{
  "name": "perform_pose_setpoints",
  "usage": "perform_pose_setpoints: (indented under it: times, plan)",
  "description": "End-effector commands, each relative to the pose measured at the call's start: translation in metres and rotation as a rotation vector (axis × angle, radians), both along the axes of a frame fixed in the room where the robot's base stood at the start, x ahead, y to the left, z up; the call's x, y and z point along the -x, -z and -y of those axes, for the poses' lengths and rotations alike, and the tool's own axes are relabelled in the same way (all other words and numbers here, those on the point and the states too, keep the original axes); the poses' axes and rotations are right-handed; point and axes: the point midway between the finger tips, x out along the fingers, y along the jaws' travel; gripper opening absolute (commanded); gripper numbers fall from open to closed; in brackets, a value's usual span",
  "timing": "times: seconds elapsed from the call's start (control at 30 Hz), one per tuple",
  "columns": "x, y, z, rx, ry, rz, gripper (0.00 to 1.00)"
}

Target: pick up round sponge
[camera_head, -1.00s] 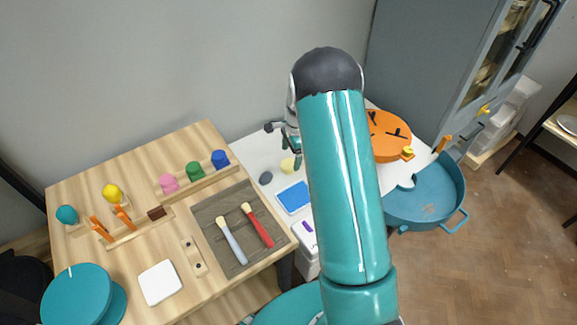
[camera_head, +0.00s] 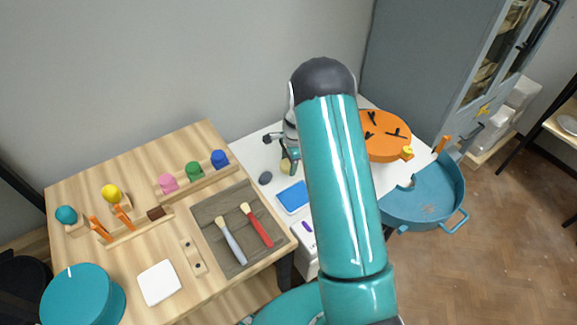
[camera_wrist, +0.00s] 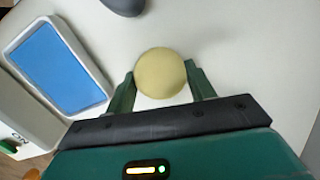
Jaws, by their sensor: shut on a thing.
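The round sponge (camera_wrist: 160,73) is a pale yellow disc over the white table. In the wrist view it sits between the two green fingers of my gripper (camera_wrist: 161,84), which are shut on it from both sides. In the head view the sponge (camera_head: 285,166) shows small and partly covered by my gripper (camera_head: 291,162). I cannot tell whether the sponge touches the table or is lifted.
An orange round turntable (camera_head: 385,140) stands to the right. The wooden table (camera_head: 120,160) holds brushes and coloured pieces.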

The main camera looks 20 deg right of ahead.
Motion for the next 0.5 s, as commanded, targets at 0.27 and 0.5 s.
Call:
perform_pose_setpoints:
  times: [0.27, 0.5]
  plan:
    - [0.0, -0.003, 0.0, 0.0, 0.0, 0.001, 0.33]
    - [-0.001, -0.027, 0.0, 0.001, -0.001, 0.004, 0.33]
